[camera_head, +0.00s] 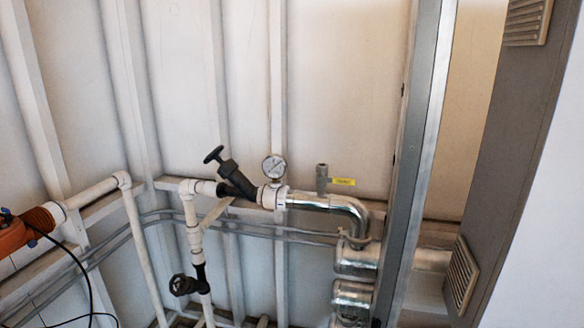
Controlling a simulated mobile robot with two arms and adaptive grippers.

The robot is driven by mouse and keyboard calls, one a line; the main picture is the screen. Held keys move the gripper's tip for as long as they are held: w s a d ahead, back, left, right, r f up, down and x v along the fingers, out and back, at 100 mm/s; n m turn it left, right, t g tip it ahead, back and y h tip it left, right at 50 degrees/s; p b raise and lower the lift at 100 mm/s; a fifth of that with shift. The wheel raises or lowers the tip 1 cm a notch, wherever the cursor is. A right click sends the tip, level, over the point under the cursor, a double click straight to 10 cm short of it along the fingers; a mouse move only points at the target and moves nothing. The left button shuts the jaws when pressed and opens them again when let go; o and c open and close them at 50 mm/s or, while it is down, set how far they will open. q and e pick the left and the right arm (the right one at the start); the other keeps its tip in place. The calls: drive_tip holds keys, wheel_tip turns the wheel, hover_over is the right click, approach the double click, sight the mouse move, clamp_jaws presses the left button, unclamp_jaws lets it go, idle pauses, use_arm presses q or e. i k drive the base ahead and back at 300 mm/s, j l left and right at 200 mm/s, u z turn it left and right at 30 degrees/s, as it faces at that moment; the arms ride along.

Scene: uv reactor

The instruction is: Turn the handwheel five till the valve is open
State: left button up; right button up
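Two black handwheels show in the head view. One handwheel (214,154) is at the upper end of a tilted black valve (236,178) on the horizontal pipe run. The other handwheel (183,285) is lower, on a black valve in the vertical white pipe. I see no number on either, so I cannot tell which is handwheel five. How far either valve is open cannot be seen. Neither of my grippers is in view.
A pressure gauge (274,167) sits right of the tilted valve. A shiny metal pipe (330,203) bends down beside a metal post (412,150). A small yellow label (343,181) is unreadable. White pipes (135,235) and an orange device (14,236) are at left.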

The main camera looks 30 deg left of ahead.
sight(214, 155)
drive_tip(key=k+u, duration=0.1)
drive_tip(key=u, duration=2.05)
